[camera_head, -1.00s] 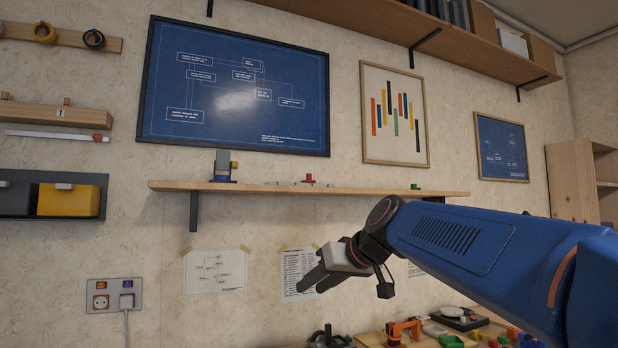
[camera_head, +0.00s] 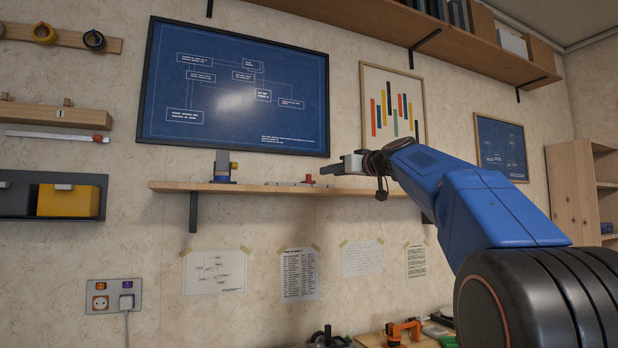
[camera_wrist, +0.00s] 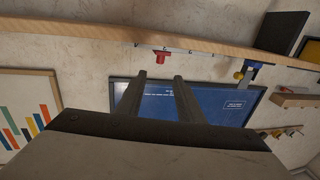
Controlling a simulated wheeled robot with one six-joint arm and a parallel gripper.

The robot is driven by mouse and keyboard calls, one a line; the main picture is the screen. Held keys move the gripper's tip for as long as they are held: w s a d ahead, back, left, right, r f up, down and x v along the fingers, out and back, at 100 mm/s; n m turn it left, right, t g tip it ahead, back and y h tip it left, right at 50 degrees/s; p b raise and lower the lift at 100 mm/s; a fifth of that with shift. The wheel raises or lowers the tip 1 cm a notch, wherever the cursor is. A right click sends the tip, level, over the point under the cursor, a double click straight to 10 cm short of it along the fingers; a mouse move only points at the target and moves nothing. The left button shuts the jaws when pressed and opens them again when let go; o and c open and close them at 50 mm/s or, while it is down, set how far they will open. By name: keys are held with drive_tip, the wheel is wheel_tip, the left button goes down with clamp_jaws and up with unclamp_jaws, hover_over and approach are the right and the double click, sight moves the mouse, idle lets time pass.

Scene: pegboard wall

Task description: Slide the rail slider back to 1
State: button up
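A small red slider (camera_head: 308,179) sits on a short, thin rail (camera_head: 284,184) on top of the wall shelf. In the wrist view the picture is turned over, and the red slider (camera_wrist: 161,54) hangs from the shelf line, just beyond and between my fingertips. No number marks are readable on the rail. My gripper (camera_head: 325,169) is a little above the shelf, to the right of the red slider. In the wrist view my gripper (camera_wrist: 160,76) shows two fingers spread apart with nothing between them.
A blue-grey device with a yellow knob (camera_head: 223,166) stands on the wooden shelf (camera_head: 250,189), left of the rail. A framed blueprint (camera_head: 235,88) hangs behind and above. The bench below holds an orange clamp (camera_head: 403,331).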

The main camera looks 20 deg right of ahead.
sight(310, 175)
drive_tip(key=w+a, duration=0.1)
drive_tip(key=w, duration=0.8)
drive_tip(key=w+a, duration=0.1)
drive_tip(key=w, duration=0.3)
drive_tip(key=shift+w+a, duration=0.25)
drive_tip(key=shift+a, duration=0.1)
clamp_jaws()
